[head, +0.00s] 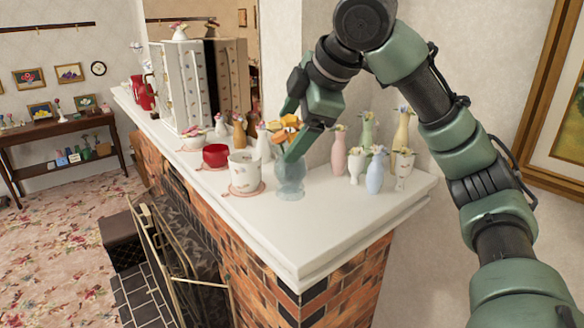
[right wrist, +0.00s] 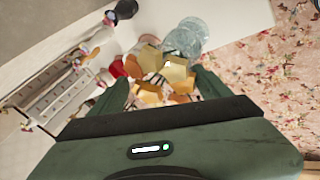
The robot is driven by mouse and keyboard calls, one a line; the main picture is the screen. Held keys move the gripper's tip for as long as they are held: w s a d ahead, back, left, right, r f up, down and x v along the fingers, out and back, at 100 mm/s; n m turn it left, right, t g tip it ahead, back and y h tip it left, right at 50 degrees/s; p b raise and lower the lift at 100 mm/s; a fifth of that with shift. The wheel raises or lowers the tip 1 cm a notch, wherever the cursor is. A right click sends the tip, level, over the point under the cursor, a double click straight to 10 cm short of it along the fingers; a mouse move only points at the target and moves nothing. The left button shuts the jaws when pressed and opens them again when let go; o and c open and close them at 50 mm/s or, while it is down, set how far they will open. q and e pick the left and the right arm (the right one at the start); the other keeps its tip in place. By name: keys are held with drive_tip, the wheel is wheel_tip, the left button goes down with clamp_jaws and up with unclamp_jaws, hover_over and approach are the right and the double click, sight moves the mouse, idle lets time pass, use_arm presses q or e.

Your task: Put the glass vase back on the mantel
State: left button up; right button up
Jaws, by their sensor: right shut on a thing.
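The glass vase (head: 290,182) is pale blue and see-through, with orange and yellow flowers (head: 286,130) in its top. It is upright over the white mantel (head: 310,230), near the front edge. Its base looks to be at the mantel surface, but I cannot tell whether it touches. My right gripper (head: 296,143) is shut on the vase's upper part, among the flowers. In the right wrist view the flowers (right wrist: 160,75) fill the space between the fingers (right wrist: 163,86), and the glass body (right wrist: 186,36) shows beyond them. My left gripper is not in view.
A white floral pot (head: 244,172) and a red pot (head: 215,155) stand left of the vase. Several small vases, including a pink one (head: 339,153) and a blue one (head: 375,176), stand to its right. The mantel's front right part is clear. A fireplace screen (head: 165,250) stands below.

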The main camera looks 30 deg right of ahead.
wheel_tip(320, 180, down, 3)
drive_tip(key=shift+w+d+f, duration=0.1)
drive_tip(key=shift+w+d, duration=0.05)
drive_tip(key=f, duration=0.3)
drive_tip(key=shift+a+f, duration=0.2)
drive_tip(key=shift+f, duration=0.15)
drive_tip(key=shift+d+f, duration=0.1)
drive_tip(key=o, duration=1.5)
drive_tip(key=shift+o, duration=1.4)
drive_tip(key=shift+s+r, duration=0.4)
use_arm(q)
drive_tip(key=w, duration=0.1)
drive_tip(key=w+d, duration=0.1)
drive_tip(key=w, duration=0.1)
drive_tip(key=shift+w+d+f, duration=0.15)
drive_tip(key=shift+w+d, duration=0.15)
use_arm(e)
drive_tip(key=v, duration=1.1)
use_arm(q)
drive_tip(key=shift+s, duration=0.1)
